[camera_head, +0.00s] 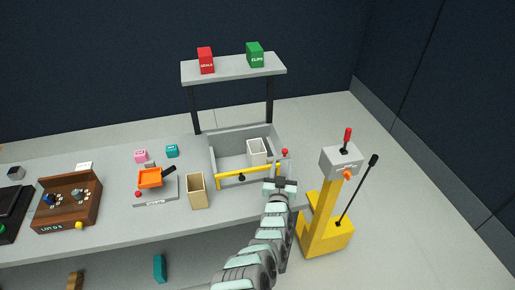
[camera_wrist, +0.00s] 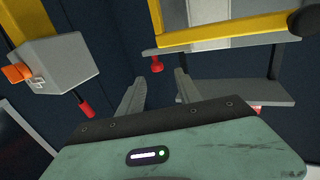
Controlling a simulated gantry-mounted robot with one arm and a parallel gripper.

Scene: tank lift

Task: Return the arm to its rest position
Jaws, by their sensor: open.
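My gripper (camera_head: 284,172) is at the front right corner of the grey tank (camera_head: 218,166) on the bench. In the wrist view its two fingers (camera_wrist: 161,76) stand apart with nothing between them. A red knob (camera_head: 285,152) on the tank's right side is just beyond the gripper; it also shows past the fingertips in the wrist view (camera_wrist: 157,64). My arm reaches up from the bottom of the head view and hides part of the bench's front edge.
A yellow bar (camera_head: 232,179) crosses the tank's front, and a white bin (camera_head: 256,151) is inside. A yellow lever post (camera_head: 322,213) stands close on the right. A beige box (camera_head: 197,190) and an orange tray (camera_head: 150,178) are left. A shelf (camera_head: 228,68) rises behind. Floor at far right is clear.

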